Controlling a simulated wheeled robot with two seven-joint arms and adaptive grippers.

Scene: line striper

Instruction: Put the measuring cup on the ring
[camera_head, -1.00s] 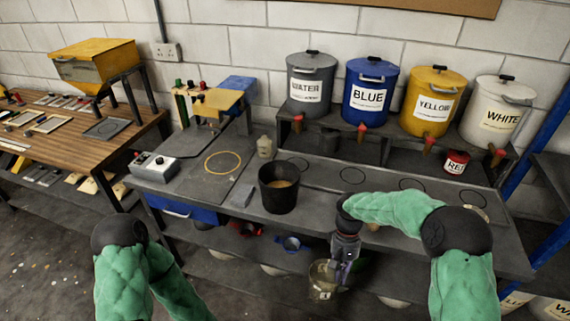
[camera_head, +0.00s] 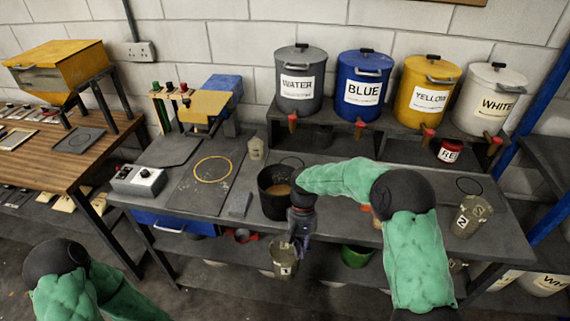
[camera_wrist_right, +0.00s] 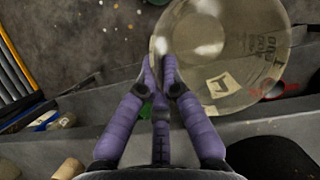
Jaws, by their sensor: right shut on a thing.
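The measuring cup (camera_head: 285,257) is a clear, yellowish beaker with a label that reads 1. My right gripper (camera_head: 297,243) is shut on it, and holds it in front of the grey bench's front edge. In the right wrist view the cup (camera_wrist_right: 235,45) is at the top, with the fingers (camera_wrist_right: 160,68) of my right gripper at its wall. The yellow ring (camera_head: 212,170) lies flat and empty on the bench's left part, left of and farther back than the cup. My left arm shows at the lower left, but its gripper is out of view.
A black bucket (camera_head: 274,206) stands at the bench front between ring and gripper. A grey block (camera_head: 240,204) and a small pale bottle (camera_head: 256,148) are near the ring. A second cup (camera_head: 471,218) labelled 2 stands right. Labelled tanks line the back.

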